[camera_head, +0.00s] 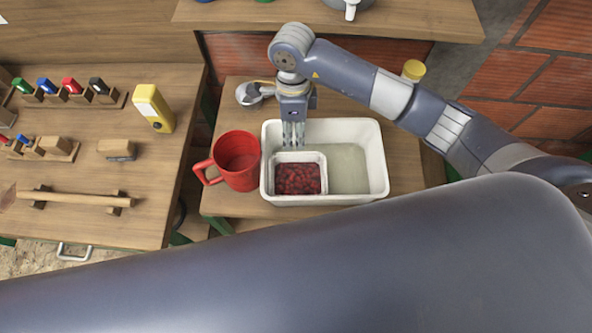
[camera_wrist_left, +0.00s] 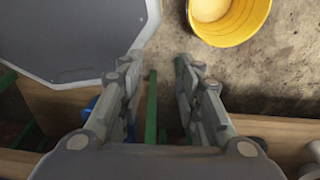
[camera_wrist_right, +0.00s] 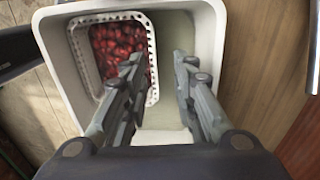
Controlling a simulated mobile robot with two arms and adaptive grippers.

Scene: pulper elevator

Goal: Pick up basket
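The basket (camera_head: 315,158) is a small white perforated container holding red coffee cherries (camera_head: 297,179). It sits in the left part of a larger white tub (camera_head: 378,170) with pale liquid. My right gripper (camera_head: 293,142) points down over the basket's far rim, open. In the right wrist view, the open right gripper (camera_wrist_right: 158,58) has one finger over the basket side and the other over the tub's liquid, with the basket's rim (camera_wrist_right: 153,65) between them. Contact cannot be told. My left gripper (camera_wrist_left: 157,62) is open and empty above the floor, away from the basket.
A red mug (camera_head: 238,160) stands close to the tub's left side. A metal scoop-like object (camera_head: 249,94) lies behind the tub. A workbench with markers and a yellow device (camera_head: 153,108) is at left. A yellow bucket (camera_wrist_left: 228,20) stands on the floor.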

